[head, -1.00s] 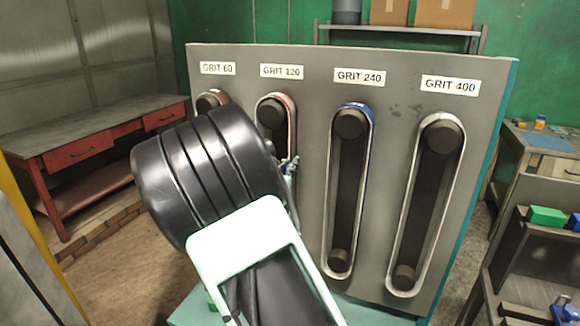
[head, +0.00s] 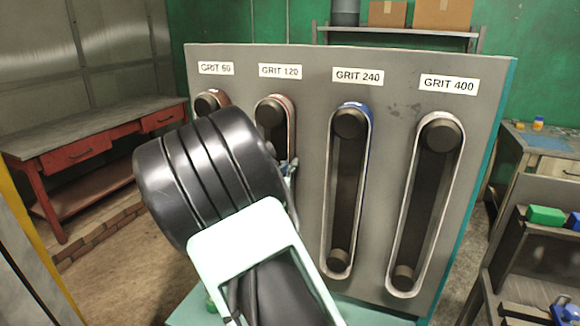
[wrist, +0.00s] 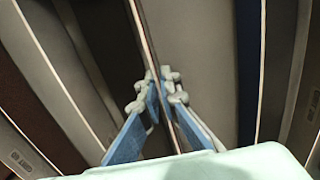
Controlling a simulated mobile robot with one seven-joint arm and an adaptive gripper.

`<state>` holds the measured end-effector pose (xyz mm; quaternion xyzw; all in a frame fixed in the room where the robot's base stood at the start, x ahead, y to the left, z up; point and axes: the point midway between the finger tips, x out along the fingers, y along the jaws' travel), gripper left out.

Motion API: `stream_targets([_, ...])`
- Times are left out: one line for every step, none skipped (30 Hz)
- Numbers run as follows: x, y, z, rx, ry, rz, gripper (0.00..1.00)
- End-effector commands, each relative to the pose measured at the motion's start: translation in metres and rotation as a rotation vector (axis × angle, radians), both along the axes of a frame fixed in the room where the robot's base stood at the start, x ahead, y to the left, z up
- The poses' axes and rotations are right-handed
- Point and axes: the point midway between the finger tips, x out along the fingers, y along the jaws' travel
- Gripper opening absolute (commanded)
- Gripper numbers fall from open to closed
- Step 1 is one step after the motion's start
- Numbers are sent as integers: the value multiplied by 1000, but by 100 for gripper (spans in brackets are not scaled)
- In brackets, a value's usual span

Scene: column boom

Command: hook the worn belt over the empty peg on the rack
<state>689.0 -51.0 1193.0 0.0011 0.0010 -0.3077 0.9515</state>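Belts run around pairs of dark rollers on an upright grey panel (head: 310,190): a brown one (head: 212,96) under GRIT 60, a reddish one (head: 290,106) under GRIT 120, a blue-backed one (head: 367,118) under GRIT 240, and a pale-edged one (head: 407,185) under GRIT 400. Which is worn, I cannot tell. My gripper (head: 290,170) is at the GRIT 120 belt, mostly hidden by my arm. In the wrist view my gripper (wrist: 163,80) has its blue fingers close together on either side of a thin belt edge (wrist: 147,40). The rack's empty peg cannot be made out.
A red workbench (head: 90,145) stands at the left. A dark shelf unit (head: 535,235) at the right holds a green box (head: 546,216) and blue items. A bench (head: 550,150) stands behind it. Floor is clear at the left, between the red bench and my arm.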

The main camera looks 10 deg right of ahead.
Motion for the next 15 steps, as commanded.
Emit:
stream_targets([0,0,0,0,-1,0,0])
stream_targets([0,0,0,0,-1,0,0])
stream_targets([0,0,0,0,-1,0,0])
stream_targets([0,0,0,0,-1,0,0])
stream_targets([0,0,0,0,-1,0,0])
stream_targets([0,0,0,0,-1,0,0])
stream_targets([0,0,0,0,-1,0,0])
stream_targets([0,0,0,0,-1,0,0])
stream_targets([0,0,0,0,-1,0,7])
stream_targets([0,0,0,0,-1,0,11])
stream_targets([0,0,0,0,-1,0,14])
stream_targets([0,0,0,0,-1,0,18])
stream_targets([0,0,0,0,-1,0,22])
stream_targets([0,0,0,0,-1,0,25])
stream_targets([0,0,0,0,-1,0,25])
